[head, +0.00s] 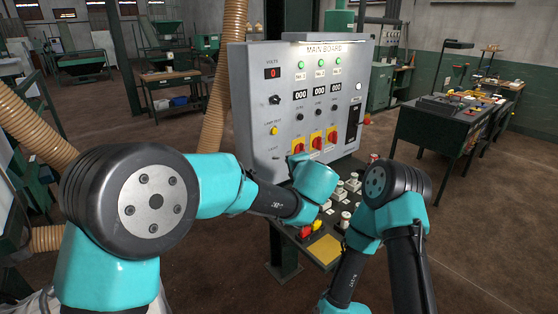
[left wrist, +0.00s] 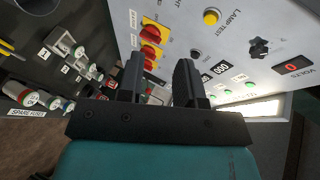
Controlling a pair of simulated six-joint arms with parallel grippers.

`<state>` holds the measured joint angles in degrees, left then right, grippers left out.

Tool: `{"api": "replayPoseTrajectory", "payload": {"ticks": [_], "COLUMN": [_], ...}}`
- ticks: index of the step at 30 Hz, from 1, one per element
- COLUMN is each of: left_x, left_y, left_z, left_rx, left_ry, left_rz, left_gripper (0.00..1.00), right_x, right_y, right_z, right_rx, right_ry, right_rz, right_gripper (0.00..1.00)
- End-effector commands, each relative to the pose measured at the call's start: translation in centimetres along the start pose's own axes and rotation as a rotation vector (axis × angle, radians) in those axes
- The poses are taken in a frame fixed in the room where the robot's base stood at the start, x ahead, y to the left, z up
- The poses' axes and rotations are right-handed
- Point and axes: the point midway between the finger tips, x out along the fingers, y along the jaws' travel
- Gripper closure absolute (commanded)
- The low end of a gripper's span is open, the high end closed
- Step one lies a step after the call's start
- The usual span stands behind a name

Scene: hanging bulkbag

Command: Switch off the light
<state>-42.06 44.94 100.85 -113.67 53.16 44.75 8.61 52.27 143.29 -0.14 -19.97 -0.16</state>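The grey main board panel (head: 270,95) stands upright at the middle of the head view. A lit strip lamp (head: 312,37) runs along its top; its bright glow (left wrist: 262,110) also shows in the left wrist view. A small switch (head: 276,157) sits under a "LIGHT" label, low on the panel's left side; in the left wrist view only the end of a label shows at the top edge. My left gripper (left wrist: 158,80) is open and empty, facing the panel; in the head view its fingers are mostly hidden behind my wrist. My right gripper is out of view.
A yellow lamp test button (left wrist: 211,17), a black volts knob (left wrist: 259,46) and red-yellow rotary switches (head: 316,142) are close by on the panel. A dark shelf (head: 322,252) with fuses and buttons juts out below. A workbench (head: 440,125) stands at right.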

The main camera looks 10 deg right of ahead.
Motion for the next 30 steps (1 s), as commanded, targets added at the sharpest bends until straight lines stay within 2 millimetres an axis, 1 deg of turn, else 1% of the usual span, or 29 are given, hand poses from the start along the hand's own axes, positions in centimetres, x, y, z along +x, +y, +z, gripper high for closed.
{"api": "replayPoseTrajectory", "payload": {"ticks": [5,8,24,30], "left_x": [1.5,2.9,12.1,15.2], "left_y": [0.0,0.1,0.1,0.1], "left_z": [0.1,0.1,0.1,0.1], "left_rx": [-0.001,-0.001,-0.002,0.000], "left_ry": [-0.002,-0.002,-0.002,-0.001], "left_rz": [0.002,0.002,0.002,0.002], "left_gripper": [0.67,0.67,0.67,0.67], "right_x": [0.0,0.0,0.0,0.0], "right_y": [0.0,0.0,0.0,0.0], "right_z": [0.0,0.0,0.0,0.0], "right_rx": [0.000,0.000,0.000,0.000], "right_ry": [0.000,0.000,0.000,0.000], "right_rz": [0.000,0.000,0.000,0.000], "right_gripper": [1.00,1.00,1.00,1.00]}}
